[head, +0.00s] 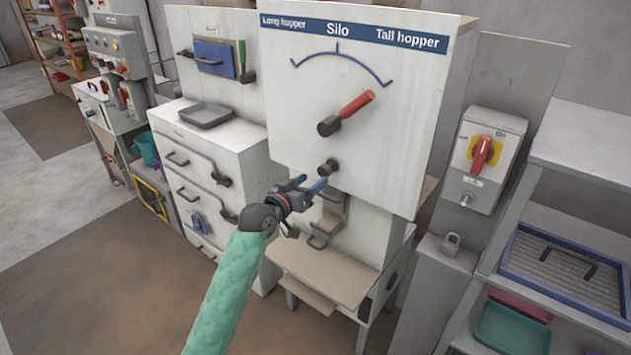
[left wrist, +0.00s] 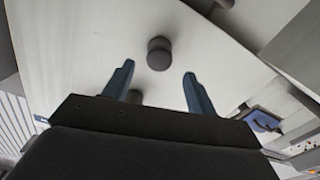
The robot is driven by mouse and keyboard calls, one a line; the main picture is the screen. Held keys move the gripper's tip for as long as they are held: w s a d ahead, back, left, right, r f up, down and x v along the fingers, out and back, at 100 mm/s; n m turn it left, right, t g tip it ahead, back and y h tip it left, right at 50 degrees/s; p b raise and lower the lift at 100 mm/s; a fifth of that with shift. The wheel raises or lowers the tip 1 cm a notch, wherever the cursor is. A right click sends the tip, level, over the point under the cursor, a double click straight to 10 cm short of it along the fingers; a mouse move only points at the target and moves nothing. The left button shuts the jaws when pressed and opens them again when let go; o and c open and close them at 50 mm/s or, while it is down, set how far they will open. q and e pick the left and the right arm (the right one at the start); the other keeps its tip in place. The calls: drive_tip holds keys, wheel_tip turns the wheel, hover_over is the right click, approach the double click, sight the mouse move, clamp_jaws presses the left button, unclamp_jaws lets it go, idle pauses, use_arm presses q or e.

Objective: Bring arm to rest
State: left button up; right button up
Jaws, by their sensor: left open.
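My left arm, in a green sleeve, reaches up from the bottom of the head view. My left gripper (head: 308,186) is open, with blue fingertips, in front of the lower part of the white Silo panel (head: 400,160). A dark round knob (head: 329,167) on the panel is just beyond the fingertips. In the left wrist view the open fingers (left wrist: 158,85) show with nothing between them. The knob (left wrist: 159,53) lies past their tips there, apart from them. My right gripper is not in view.
The red selector lever (head: 354,106) on the panel points up and right, toward Tall hopper. A beige shelf (head: 315,272) juts out below. A red-yellow switch box (head: 484,155) and a padlock (head: 450,244) are to the right. White drawers (head: 205,165) with a grey tray (head: 205,115) stand left.

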use_arm(q)
drive_tip(key=shift+s+a, duration=0.1)
drive_tip(key=shift+s, duration=0.05)
drive_tip(key=s+a+f+n+g+y, duration=0.15)
drive_tip(key=a+f+y, duration=0.25)
drive_tip(key=f, duration=0.8)
drive_tip(key=a+f+m+g+y, duration=0.1)
drive_tip(key=a+f+g+y, duration=0.3)
drive_tip(key=f, duration=0.9)
drive_tip(key=s+a+f+g, duration=0.1)
drive_tip(key=s+a+f, duration=0.1)
drive_tip(key=s+f, duration=0.3)
drive_tip(key=s+a+f, duration=0.2)
drive_tip(key=s+f, duration=0.1)
drive_tip(key=f, duration=0.5)
drive_tip(key=s+a+f+n+g+y, duration=0.2)
drive_tip(key=s+f+g, duration=0.2)
drive_tip(key=s+f, duration=1.4)
drive_tip(key=s+f+g, duration=0.1)
drive_tip(key=s+f, duration=0.3)
drive_tip(key=s, duration=0.7)
drive_tip(key=s+f+g, duration=0.2)
drive_tip(key=s+f, duration=0.1)
drive_tip(key=s, duration=0.9)
drive_tip(key=shift+a+f, duration=0.15)
drive_tip(key=shift+f, duration=0.2)
